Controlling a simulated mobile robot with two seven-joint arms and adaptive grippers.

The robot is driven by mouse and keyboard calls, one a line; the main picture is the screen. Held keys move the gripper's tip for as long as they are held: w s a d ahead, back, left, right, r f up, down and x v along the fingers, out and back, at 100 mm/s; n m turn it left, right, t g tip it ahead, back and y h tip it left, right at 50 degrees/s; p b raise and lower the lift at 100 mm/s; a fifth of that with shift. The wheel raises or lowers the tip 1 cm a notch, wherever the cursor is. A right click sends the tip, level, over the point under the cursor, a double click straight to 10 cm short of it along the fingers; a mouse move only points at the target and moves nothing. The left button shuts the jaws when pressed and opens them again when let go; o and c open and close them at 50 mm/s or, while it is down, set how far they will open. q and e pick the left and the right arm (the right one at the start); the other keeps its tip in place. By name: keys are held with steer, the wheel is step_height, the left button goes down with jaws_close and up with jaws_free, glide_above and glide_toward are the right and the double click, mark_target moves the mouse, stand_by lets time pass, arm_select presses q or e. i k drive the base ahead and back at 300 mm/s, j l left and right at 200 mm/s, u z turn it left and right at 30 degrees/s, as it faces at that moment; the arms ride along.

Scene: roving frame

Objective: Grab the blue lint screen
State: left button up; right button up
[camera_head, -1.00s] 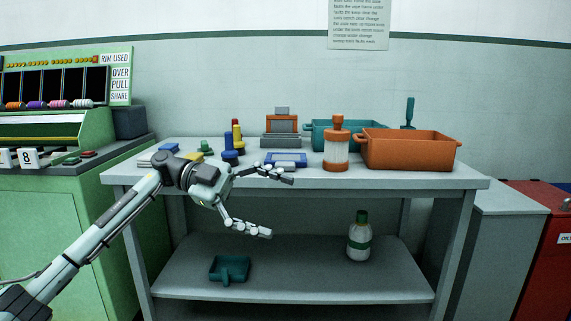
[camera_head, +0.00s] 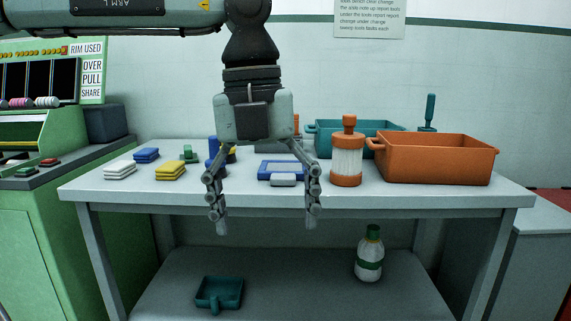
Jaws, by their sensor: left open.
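The blue lint screen (camera_head: 278,167) lies flat on the grey table, with a pale grey tab at its front edge. My left gripper (camera_head: 267,222) comes down from above in the middle of the head view. It is open and empty, its fingers pointing down and spread wide. In the picture the screen shows between the two fingers, and the right finger overlaps its right end. The fingertips appear lower in the picture than the screen, over the table's front edge. I see no contact. My right gripper is out of view.
On the table (camera_head: 130,187) are white, blue and yellow cloth stacks (camera_head: 170,171) at left. An orange-capped canister (camera_head: 346,155), an orange bin (camera_head: 440,163) and a teal bin (camera_head: 330,139) stand at right. The lower shelf holds a teal dustpan (camera_head: 219,293) and a bottle (camera_head: 369,259).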

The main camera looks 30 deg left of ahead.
mark_target(281, 173)
steer(key=i+j, duration=1.05)
steer(key=i, duration=0.1)
